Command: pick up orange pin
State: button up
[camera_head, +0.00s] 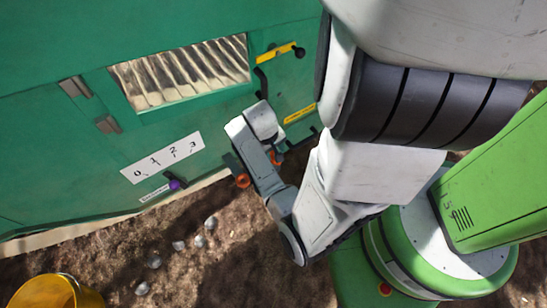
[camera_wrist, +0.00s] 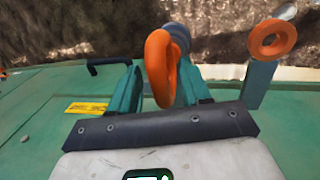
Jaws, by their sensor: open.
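Two orange ring-headed pins show in the wrist view. The nearer orange pin (camera_wrist: 160,68) stands between the two teal fingers of my gripper (camera_wrist: 158,84), which is open around its ring with gaps at the sides. A grey round part shows behind this ring. The other orange pin (camera_wrist: 272,38) is to the right, on a grey-blue upright post, apart from the fingers. In the head view, one orange pin (camera_head: 243,181) shows left of my forearm and another (camera_head: 277,158) is partly hidden by my arm. My fingertips are hard to make out there.
The green machine wall (camera_head: 60,140) has a slatted window (camera_head: 180,73), a 0-3 number scale (camera_head: 162,157), a purple knob (camera_head: 175,184) and a black-knobbed lever (camera_head: 299,51). Below lies soil with several pale onions (camera_head: 200,241) and a yellow bucket (camera_head: 55,292). A black handle (camera_wrist: 108,66) is left of my fingers.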

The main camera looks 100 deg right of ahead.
grip_shut()
dwell(0.3)
jog(key=shift+r, duration=0.1)
jog(key=shift+r+p, duration=0.35)
jog(key=shift+r, duration=0.4)
notch_tip(320, 180, up, 11)
jog(key=p, duration=0.4)
jog(key=s+a+p, duration=0.1)
jog(key=s+a, duration=0.3)
jog(key=a, duration=0.4)
jog(key=s+a+p, duration=0.1)
jog(key=s+a, duration=0.3)
jog(key=a, duration=0.4)
jog(key=shift+s+f, duration=0.15)
jog(key=shift+f, duration=0.15)
